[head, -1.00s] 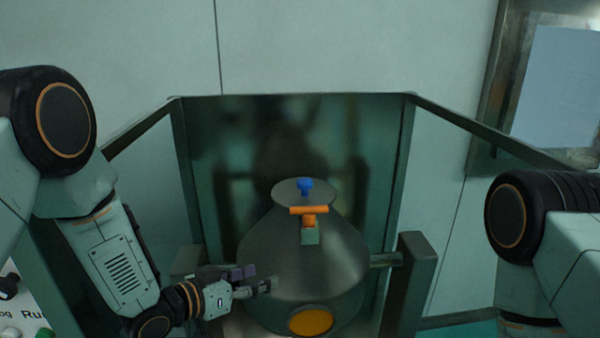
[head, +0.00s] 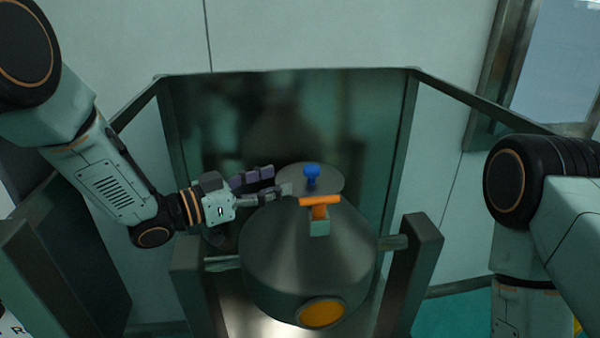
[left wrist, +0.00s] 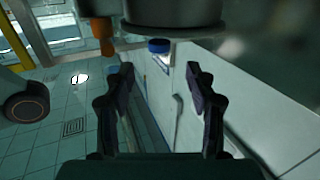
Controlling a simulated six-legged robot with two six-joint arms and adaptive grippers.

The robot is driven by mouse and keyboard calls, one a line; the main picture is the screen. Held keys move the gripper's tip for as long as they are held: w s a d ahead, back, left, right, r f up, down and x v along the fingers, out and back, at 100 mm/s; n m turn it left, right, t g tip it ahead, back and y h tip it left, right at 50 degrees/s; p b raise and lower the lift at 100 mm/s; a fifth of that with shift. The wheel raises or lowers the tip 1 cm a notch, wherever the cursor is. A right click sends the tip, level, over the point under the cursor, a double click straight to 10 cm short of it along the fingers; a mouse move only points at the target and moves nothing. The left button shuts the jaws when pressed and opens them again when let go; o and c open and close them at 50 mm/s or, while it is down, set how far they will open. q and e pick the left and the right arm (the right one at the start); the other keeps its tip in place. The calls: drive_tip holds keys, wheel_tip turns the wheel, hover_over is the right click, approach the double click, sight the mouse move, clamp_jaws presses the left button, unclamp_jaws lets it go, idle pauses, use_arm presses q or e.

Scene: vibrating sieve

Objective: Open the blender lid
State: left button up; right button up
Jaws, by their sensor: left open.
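The blender is a dark grey rounded vessel (head: 300,252) with a round flat lid (head: 290,178) on top. The lid lies shut and has a blue knob (head: 311,176). An orange handle (head: 320,201) sits at the lid's front edge. My left gripper (head: 278,180) is open and empty at the lid's left edge, left of the knob; I cannot tell whether it touches the lid. In the left wrist view, the blue knob (left wrist: 159,46) shows beyond and between the open fingers (left wrist: 162,78), and the orange handle (left wrist: 103,35) is at upper left. My right gripper is out of view.
A metal enclosure with a back panel (head: 240,115) and side walls surrounds the vessel. Posts (head: 416,265) stand on both sides, joined to the vessel by short shafts. A yellow disc (head: 322,312) is on its front. Space above the lid is clear.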

sight(305, 170)
use_arm(q)
drive_tip(key=p+x, duration=0.1)
drive_tip(key=x, duration=0.6)
drive_tip(key=shift+w+d, duration=0.15)
drive_tip(key=shift+d, duration=0.35)
drive_tip(key=shift+r, duration=0.1)
drive_tip(key=shift+a, duration=0.1)
drive_tip(key=shift+c, duration=0.4)
drive_tip(key=shift+w, duration=0.15)
drive_tip(key=c, duration=0.3)
clamp_jaws()
